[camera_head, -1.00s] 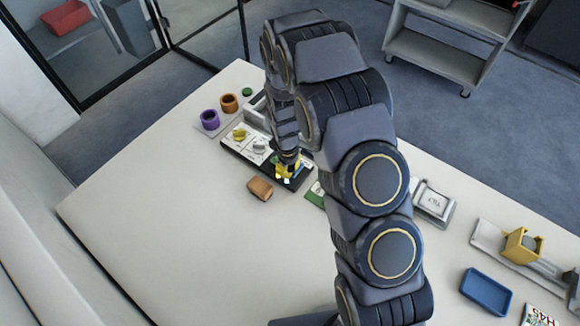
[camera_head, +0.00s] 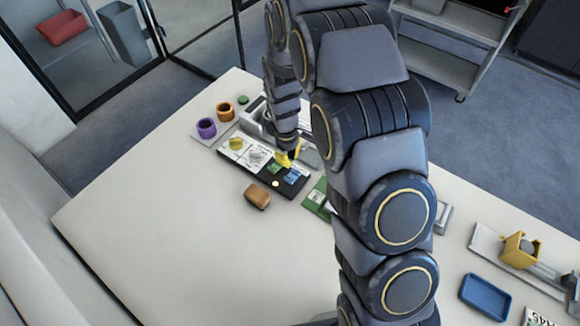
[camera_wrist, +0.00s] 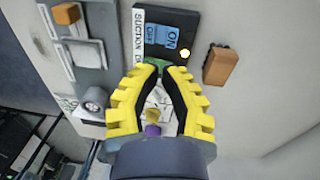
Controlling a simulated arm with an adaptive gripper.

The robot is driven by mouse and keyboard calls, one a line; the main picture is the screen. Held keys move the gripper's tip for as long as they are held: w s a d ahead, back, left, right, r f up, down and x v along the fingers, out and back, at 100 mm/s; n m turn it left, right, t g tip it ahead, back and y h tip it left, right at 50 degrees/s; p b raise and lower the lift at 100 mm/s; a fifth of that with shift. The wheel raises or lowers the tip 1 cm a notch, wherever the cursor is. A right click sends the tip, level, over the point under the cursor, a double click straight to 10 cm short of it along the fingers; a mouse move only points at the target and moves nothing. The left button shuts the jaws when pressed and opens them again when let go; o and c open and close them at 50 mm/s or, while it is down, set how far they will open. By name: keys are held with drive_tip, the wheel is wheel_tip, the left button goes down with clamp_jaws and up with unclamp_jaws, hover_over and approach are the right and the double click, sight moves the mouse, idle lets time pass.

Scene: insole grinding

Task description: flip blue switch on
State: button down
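I cannot tell which side of the switch is pressed down. A small round pale-yellow lamp (camera_wrist: 184,53) glows beside it. My yellow gripper (camera_wrist: 161,68) has its fingertips nearly together, with nothing held between them. In the head view my gripper (camera_head: 287,157) hovers over the panel, just behind the switch and apart from it.
A brown block (camera_head: 257,196) lies in front of the panel. Purple (camera_head: 206,128) and orange (camera_head: 225,111) cups stand at the back left. A blue tray (camera_head: 486,295) and a yellow fixture (camera_head: 520,248) are at the right. The table's front left is clear.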

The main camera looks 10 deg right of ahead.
sight(289, 177)
wheel_tip(289, 177, up, 7)
drive_tip(key=shift+s+a, duration=0.15)
drive_tip(key=shift+f, duration=0.1)
drive_tip(key=shift+w+d+r+g+y, duration=0.2)
drive_tip(key=shift+w+d+g+y, duration=0.25)
drive_tip(key=shift+d+g+y, duration=0.1)
drive_tip(key=shift+w+d+r+g+y, duration=0.2)
drive_tip(key=shift+w+d+g+y, duration=0.25)
drive_tip(key=shift+d+g+y, duration=0.1)
drive_tip(key=shift+f, duration=0.1)
drive_tip(key=f, duration=0.4)
drive_tip(key=s+a+f, duration=0.1)
drive_tip(key=f, duration=0.8)
drive_tip(key=shift+s+a+f, duration=0.3)
drive_tip(key=shift+a, duration=0.1)
